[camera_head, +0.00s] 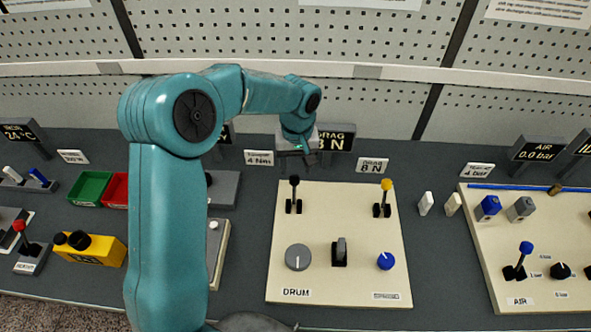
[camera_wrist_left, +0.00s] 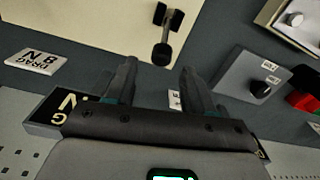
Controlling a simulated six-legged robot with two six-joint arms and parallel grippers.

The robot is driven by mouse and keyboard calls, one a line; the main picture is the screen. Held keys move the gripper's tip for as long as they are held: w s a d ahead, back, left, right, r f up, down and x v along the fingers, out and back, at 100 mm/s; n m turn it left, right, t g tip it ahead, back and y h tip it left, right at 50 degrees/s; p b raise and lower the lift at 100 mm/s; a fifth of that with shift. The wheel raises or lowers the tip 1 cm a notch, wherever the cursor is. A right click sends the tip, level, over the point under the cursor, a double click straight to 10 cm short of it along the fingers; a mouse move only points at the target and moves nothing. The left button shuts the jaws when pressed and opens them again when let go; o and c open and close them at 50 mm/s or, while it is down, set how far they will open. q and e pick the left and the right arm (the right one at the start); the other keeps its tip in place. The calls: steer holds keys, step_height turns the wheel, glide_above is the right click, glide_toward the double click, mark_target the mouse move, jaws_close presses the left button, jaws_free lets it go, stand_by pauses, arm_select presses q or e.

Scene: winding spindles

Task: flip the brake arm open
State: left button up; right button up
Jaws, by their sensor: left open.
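The cream DRUM panel (camera_head: 330,279) carries several controls. At its back left stands a lever with a black ball knob (camera_head: 294,181); at its back right stands one with a yellow knob (camera_head: 386,184). A short grey lever (camera_head: 340,250) stands in the front middle. None is labelled as the brake arm, so I cannot tell which it is. My left gripper (camera_head: 296,160) is open and empty, just behind the black-knobbed lever. In the left wrist view that lever (camera_wrist_left: 162,52) lies beyond the open fingers (camera_wrist_left: 158,80), apart from them. My right gripper is not in view.
The panel also has a grey dial (camera_head: 298,257) and a blue knob (camera_head: 386,261). A DRAG display (camera_head: 336,138) stands close behind my gripper. Green (camera_head: 90,188) and red (camera_head: 115,190) bins are at left; an AIR panel (camera_head: 540,285) is at right. My left arm hides the bench behind it.

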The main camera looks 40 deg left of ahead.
mark_target(296, 177)
arm_select(q)
steer(key=f, duration=0.3)
steer(key=shift+s+a+f, duration=0.2)
steer(key=shift+f, duration=0.15)
steer(key=shift+w+f, duration=0.1)
steer(key=shift+w+d, duration=0.1)
steer(key=shift+d, duration=0.1)
steer(key=shift+a, duration=0.15)
jaws_close()
